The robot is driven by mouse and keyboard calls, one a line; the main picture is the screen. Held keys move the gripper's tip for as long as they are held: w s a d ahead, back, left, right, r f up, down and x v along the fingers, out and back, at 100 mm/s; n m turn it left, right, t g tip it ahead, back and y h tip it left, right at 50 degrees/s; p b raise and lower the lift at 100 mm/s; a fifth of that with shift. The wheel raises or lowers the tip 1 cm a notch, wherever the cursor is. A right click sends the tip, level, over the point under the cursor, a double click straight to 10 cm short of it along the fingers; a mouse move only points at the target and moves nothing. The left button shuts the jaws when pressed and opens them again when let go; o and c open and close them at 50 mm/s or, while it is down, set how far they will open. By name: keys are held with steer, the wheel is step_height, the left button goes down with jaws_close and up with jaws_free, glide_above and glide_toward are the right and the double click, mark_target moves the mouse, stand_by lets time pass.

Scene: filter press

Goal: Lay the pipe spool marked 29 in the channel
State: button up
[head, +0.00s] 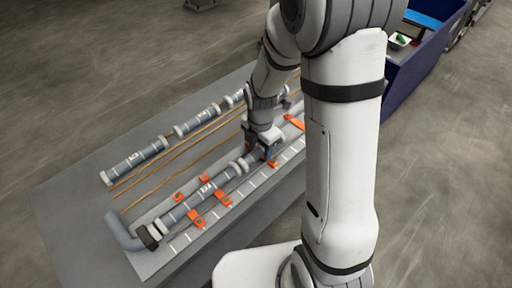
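The channel is a light grey strip (172,247) with tick marks and several orange clips (196,220) along the table. A grey pipe spool (190,207) with a white mark, too small to read surely, lies in its near-left part between orange clips. My gripper (268,158) points down at the channel, at a further grey pipe piece (257,156) just right of that spool. Whether its fingers are closed on this piece is not clear. I cannot make out which spool is marked 29.
Thin copper-coloured rods (180,150) lie between. A grey elbow pipe (122,234) ends the channel. A blue bin (425,62) stands at upper right.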

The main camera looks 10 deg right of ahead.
steer(key=shift+o, duration=0.2)
steer(key=shift+r, duration=3.95)
steer(key=shift+s+d+r+m, duration=0.2)
steer(key=shift+r+m, duration=0.15)
steer(key=shift+m, duration=0.15)
steer(key=s+d+r+m+t, duration=0.1)
steer(key=s+r+m, duration=0.4)
steer(key=m, duration=0.7)
steer(key=s+d+r+m+t, duration=0.1)
steer(key=s+d+r+m, duration=0.2)
steer(key=s+r+m, duration=0.2)
steer(key=s+m, duration=0.3)
steer(key=m, duration=0.3)
steer(key=shift+s+d+m+t, duration=0.3)
steer(key=shift+s+d+m, duration=0.05)
steer(key=shift+m, duration=0.05)
